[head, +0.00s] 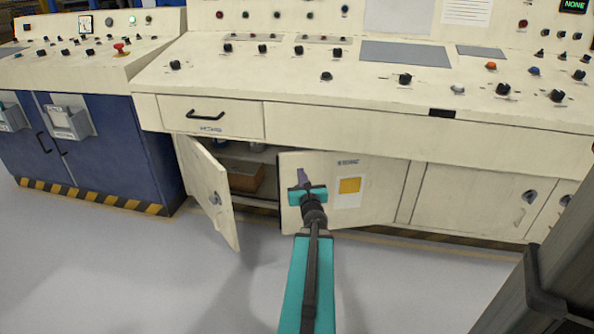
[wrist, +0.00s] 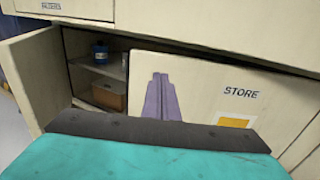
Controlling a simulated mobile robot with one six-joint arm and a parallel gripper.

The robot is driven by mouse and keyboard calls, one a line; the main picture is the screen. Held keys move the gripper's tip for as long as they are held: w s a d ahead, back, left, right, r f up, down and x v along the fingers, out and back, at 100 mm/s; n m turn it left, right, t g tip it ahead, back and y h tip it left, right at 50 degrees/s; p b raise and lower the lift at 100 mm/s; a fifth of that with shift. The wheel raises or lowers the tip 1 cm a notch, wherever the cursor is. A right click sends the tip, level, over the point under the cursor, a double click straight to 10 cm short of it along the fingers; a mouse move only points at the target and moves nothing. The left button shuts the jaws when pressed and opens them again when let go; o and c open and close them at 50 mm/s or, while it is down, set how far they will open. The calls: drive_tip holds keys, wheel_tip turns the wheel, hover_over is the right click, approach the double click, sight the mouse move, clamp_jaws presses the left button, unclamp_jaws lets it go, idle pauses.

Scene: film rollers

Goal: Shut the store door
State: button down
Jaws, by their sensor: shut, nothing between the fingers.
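The store door (head: 375,190) is a cream cabinet panel with a yellow-and-white label. In the wrist view its panel (wrist: 200,85) reads STORE. It stands somewhat ajar, with a dark gap along its top that narrows to the right. My gripper (head: 302,175) is in front of the left part of this door, its purple fingers shut and empty. The fingers also show in the wrist view (wrist: 161,80). I cannot tell whether they touch the door. The cream door to the left (head: 208,190) is swung wide open towards the floor space.
Inside the cabinet are shelves with a brown box (head: 246,177) and a blue bottle (wrist: 100,52). A drawer (head: 212,116) sits above, below the control desk (head: 300,75). A blue cabinet (head: 85,150) stands left. Grey floor (head: 150,270) in front is clear.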

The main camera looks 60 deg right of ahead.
sight(298, 158)
drive_tip(key=shift+w+d+f+b, duration=0.15)
drive_tip(key=shift+d+b, duration=0.3)
drive_tip(key=shift+b, duration=1.75)
drive_tip(key=shift+b+x, duration=0.35)
drive_tip(key=shift+x, duration=2.95)
drive_tip(key=shift+b+x, duration=0.3)
drive_tip(key=shift+x, duration=3)
drive_tip(key=x, duration=0.6)
drive_tip(key=shift+d, duration=0.45)
drive_tip(key=shift+a, duration=0.1)
